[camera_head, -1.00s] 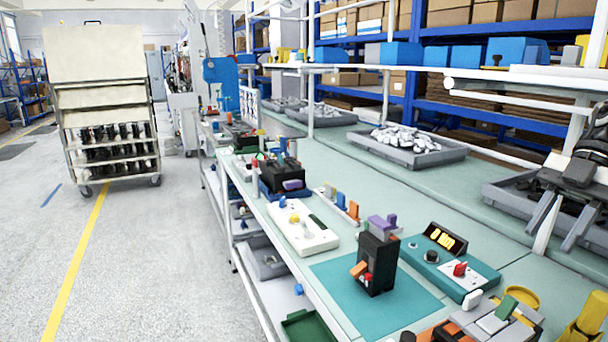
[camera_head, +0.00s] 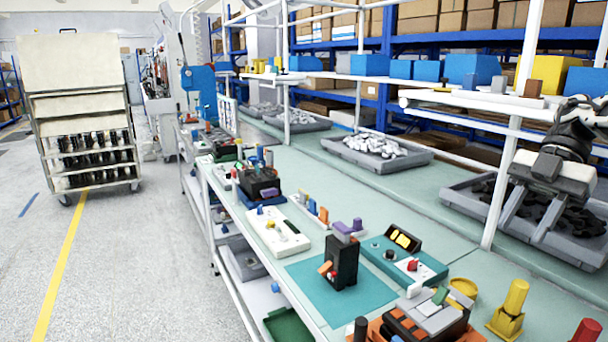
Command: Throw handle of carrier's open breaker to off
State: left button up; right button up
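A black breaker block (camera_head: 343,258) with an orange handle on its left side stands upright on a teal mat (camera_head: 300,272); a purple piece is at its top. An orange carrier (camera_head: 474,333) with dark and grey blocks and a green piece is at the bottom edge, partly cut off. Another black block (camera_head: 259,182) sits on a blue base further back. I cannot tell which breaker is open. My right gripper (camera_head: 522,236) is open and empty, up at the right, in front of a grey bin and apart from the breakers. My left gripper is not in view.
A teal test box (camera_head: 432,268) with a lit display and red knob stands right of the mat. A white fixture (camera_head: 278,238) lies left. A yellow post (camera_head: 510,308) stands at front right. A white rack upright (camera_head: 513,150) rises beside the gripper.

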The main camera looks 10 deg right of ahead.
aim_at(440, 295)
jog(key=k, duration=1.7)
